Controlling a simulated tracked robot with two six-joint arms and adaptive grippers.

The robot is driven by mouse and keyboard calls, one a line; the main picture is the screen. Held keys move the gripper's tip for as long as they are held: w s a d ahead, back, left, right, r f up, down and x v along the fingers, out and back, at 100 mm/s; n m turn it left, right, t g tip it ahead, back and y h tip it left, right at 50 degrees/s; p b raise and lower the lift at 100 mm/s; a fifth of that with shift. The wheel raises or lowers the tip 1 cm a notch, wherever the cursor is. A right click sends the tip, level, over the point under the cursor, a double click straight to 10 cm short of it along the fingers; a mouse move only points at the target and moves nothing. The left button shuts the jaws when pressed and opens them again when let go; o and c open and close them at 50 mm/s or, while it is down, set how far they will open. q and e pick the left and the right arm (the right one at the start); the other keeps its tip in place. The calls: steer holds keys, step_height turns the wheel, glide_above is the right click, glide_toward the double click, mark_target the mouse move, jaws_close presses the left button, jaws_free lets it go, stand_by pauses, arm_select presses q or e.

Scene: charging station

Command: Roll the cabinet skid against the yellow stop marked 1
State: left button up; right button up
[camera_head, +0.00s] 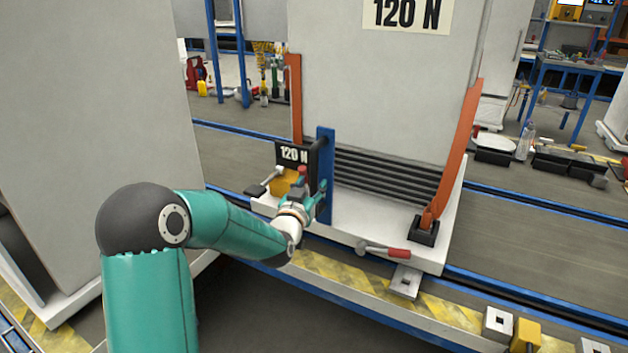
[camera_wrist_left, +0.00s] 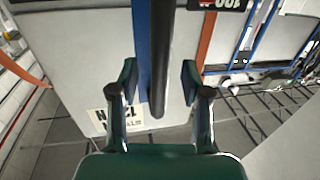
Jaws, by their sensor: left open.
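The cabinet skid (camera_head: 345,222) is a white base under a tall grey cabinet (camera_head: 385,100) marked 120 N, standing on the track in the head view. A blue post (camera_head: 326,165) rises from its near left side. My left gripper (camera_head: 308,197) is at this post. In the left wrist view, the open fingers (camera_wrist_left: 160,82) lie on either side of a black bar (camera_wrist_left: 158,60) beside the blue post (camera_wrist_left: 141,35); contact is unclear. A yellow block (camera_head: 526,336) stands at the track's lower right; no number is readable on it. My right gripper is out of view.
A second grey cabinet (camera_head: 90,130) stands close on the left. A red-handled lever (camera_head: 385,250) sits on the skid's front edge. Grey metal blocks (camera_head: 498,324) lie along the yellow-striped edge (camera_head: 375,297). The track right of the skid looks clear.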

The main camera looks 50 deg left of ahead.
arm_select(q)
steer(key=shift+x, duration=1.5)
jaws_close()
